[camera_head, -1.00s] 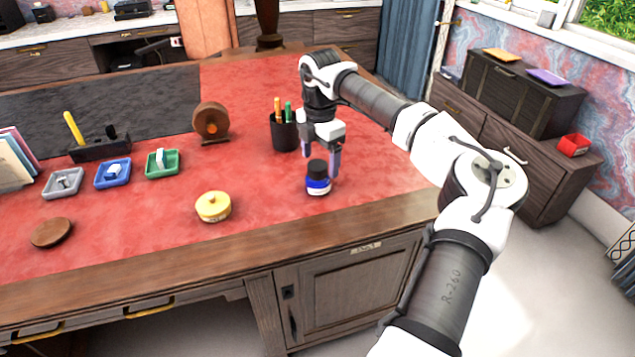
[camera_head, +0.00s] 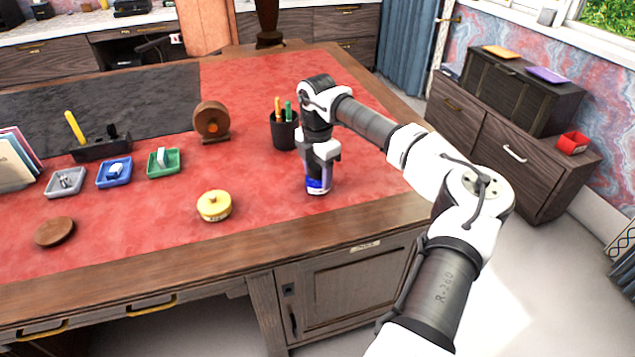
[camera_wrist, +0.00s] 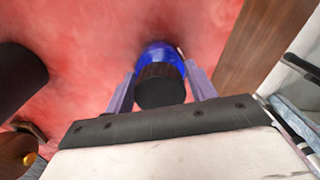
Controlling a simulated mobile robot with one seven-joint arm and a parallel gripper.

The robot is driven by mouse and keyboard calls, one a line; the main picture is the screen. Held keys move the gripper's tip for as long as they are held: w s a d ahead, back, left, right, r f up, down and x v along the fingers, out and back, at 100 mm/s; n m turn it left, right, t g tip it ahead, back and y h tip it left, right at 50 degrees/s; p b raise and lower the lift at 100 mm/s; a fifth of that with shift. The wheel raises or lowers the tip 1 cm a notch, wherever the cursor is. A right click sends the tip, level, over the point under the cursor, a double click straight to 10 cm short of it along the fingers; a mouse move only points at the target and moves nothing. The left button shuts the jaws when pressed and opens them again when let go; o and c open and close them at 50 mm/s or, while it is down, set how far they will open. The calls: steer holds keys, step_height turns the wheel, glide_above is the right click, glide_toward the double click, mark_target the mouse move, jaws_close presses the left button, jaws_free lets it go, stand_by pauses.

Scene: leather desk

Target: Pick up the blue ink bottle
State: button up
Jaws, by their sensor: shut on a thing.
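The blue ink bottle (camera_head: 317,186) stands upright on the red leather desk top (camera_head: 262,215), near the right front part of the desk. It has a blue body and a black cap. My gripper (camera_head: 319,176) points down over it in the head view, with a finger on each side. In the wrist view the bottle (camera_wrist: 160,58) sits between the two purple fingers of my gripper (camera_wrist: 161,88), with the black cap nearest the camera. My gripper is shut on the bottle. The bottle's upper part is hidden by the gripper in the head view.
A black pen cup (camera_head: 284,131) stands just behind and left of the gripper. A yellow round tin (camera_head: 214,206) sits to the left. Small grey, blue and green trays (camera_head: 164,162), a wooden tape-like roll (camera_head: 211,121) and a round coaster (camera_head: 54,232) lie further left.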

steer(key=shift+c, duration=0.8)
steer(key=shift+r, duration=0.1)
